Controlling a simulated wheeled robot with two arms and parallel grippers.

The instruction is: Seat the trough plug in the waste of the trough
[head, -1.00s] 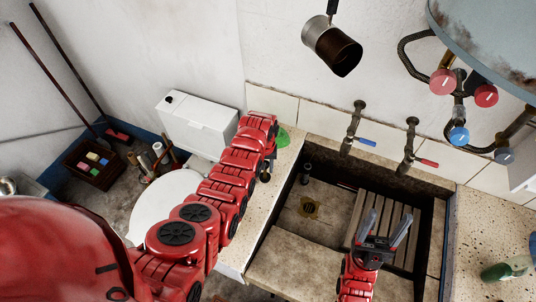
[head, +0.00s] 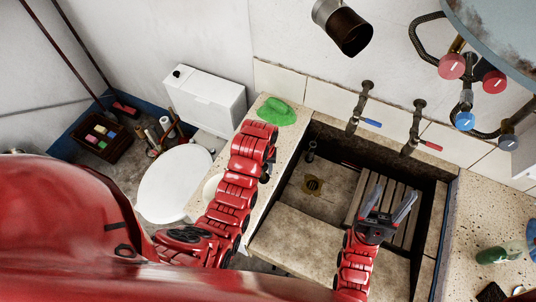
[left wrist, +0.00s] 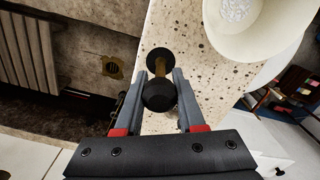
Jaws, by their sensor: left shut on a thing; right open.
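The trough plug, with a black round knob (left wrist: 159,95), a brass-coloured stem and a dark disc (left wrist: 159,56), is between the fingers of my left gripper (left wrist: 160,88). The gripper is shut on the knob, over the speckled ledge left of the trough. In the head view my left gripper (head: 266,168) is mostly hidden by its arm. The waste (head: 313,185) is a brass-coloured fitting with a dark opening in the trough floor; it also shows in the left wrist view (left wrist: 113,67). My right gripper (head: 388,204) is open and empty above the slatted rack (head: 403,222).
A dark upright pipe (head: 310,152) stands in the trough's back left corner. Blue (head: 371,123) and red (head: 431,146) handled taps overhang the back. A green cloth (head: 275,111) lies on the ledge.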

